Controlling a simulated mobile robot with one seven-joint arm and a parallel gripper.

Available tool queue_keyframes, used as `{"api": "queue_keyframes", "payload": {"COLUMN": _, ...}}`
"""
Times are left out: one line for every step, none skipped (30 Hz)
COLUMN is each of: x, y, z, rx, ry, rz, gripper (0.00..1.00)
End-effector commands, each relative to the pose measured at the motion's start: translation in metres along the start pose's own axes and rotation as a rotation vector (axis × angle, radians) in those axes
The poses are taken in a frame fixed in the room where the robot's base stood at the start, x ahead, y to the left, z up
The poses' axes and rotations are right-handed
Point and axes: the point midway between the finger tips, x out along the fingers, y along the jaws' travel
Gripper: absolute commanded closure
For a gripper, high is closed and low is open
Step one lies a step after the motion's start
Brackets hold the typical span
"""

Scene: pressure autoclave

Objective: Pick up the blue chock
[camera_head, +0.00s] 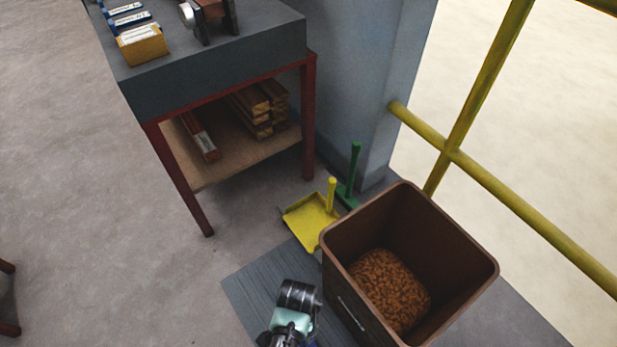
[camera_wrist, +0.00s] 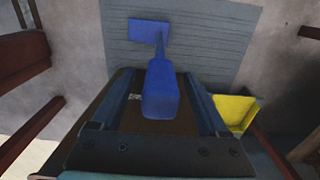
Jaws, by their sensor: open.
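The blue chock (camera_wrist: 161,92) shows in the middle of the wrist view. Its thick end is nearest the camera, and a thin shaft runs from it to a flat blue end over the grey mat. My gripper (camera_wrist: 160,78) is open, with one dark finger on each side of the chock's thick end in the picture. I cannot tell whether the fingers touch it or how far below them it lies. In the head view my wrist is low at the bottom centre, and the chock is mostly hidden by my arm or the picture edge.
A brown bin (camera_head: 455,265) with orange-brown contents stands right beside my wrist. The grey mat (camera_head: 250,285) lies beneath. A yellow dustpan (camera_head: 308,218) and green brush (camera_head: 352,175) stand behind. A red-legged workbench (camera_head: 215,60) and yellow railing (camera_head: 475,172) are farther off.

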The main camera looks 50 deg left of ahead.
Motion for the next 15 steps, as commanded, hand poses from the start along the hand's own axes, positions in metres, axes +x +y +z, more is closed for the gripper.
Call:
{"api": "queue_keyframes", "payload": {"x": 0.0022, "y": -0.0002, "z": -0.0001, "rx": 0.0, "ry": 0.0, "rz": 0.0, "gripper": 0.22}}
{"api": "queue_keyframes", "payload": {"x": 0.0021, "y": -0.0001, "z": -0.0001, "rx": 0.0, "ry": 0.0, "rz": 0.0, "gripper": 0.22}}
{"api": "queue_keyframes", "payload": {"x": 0.0017, "y": -0.0002, "z": -0.0002, "rx": 0.0, "ry": 0.0, "rz": -0.001, "gripper": 0.22}}
{"api": "queue_keyframes", "payload": {"x": 0.0014, "y": -0.0002, "z": -0.0002, "rx": 0.0, "ry": 0.0, "rz": -0.001, "gripper": 0.22}}
{"api": "queue_keyframes", "payload": {"x": 0.0012, "y": -0.0002, "z": -0.0002, "rx": 0.0, "ry": 0.0, "rz": -0.001, "gripper": 0.22}}
{"api": "queue_keyframes", "payload": {"x": 0.0011, "y": -0.0002, "z": -0.0002, "rx": 0.0, "ry": 0.0, "rz": -0.001, "gripper": 0.22}}
{"api": "queue_keyframes", "payload": {"x": 0.0011, "y": -0.0001, "z": -0.0002, "rx": 0.0, "ry": 0.0, "rz": -0.001, "gripper": 0.22}}
{"api": "queue_keyframes", "payload": {"x": 0.0011, "y": -0.0002, "z": -0.0002, "rx": 0.0, "ry": 0.0, "rz": -0.001, "gripper": 0.28}}
{"api": "queue_keyframes", "payload": {"x": 0.001, "y": -0.0001, "z": -0.0002, "rx": 0.0, "ry": 0.0, "rz": -0.001, "gripper": 0.35}}
{"api": "queue_keyframes", "payload": {"x": 0.001, "y": -0.0002, "z": -0.0002, "rx": 0.0, "ry": 0.0, "rz": -0.001, "gripper": 0.41}}
{"api": "queue_keyframes", "payload": {"x": 0.001, "y": -0.0001, "z": -0.0002, "rx": 0.0, "ry": 0.0, "rz": -0.001, "gripper": 0.46}}
{"api": "queue_keyframes", "payload": {"x": 0.001, "y": -0.0001, "z": -0.0002, "rx": 0.0, "ry": 0.0, "rz": -0.001, "gripper": 0.53}}
{"api": "queue_keyframes", "payload": {"x": 0.001, "y": -0.0001, "z": -0.0002, "rx": 0.0, "ry": 0.0, "rz": 0.0, "gripper": 0.58}}
{"api": "queue_keyframes", "payload": {"x": 0.001, "y": -0.0001, "z": -0.0002, "rx": 0.0, "ry": 0.0, "rz": 0.0, "gripper": 0.64}}
{"api": "queue_keyframes", "payload": {"x": 0.0009, "y": -0.0001, "z": -0.0002, "rx": 0.0, "ry": 0.0, "rz": 0.0, "gripper": 0.71}}
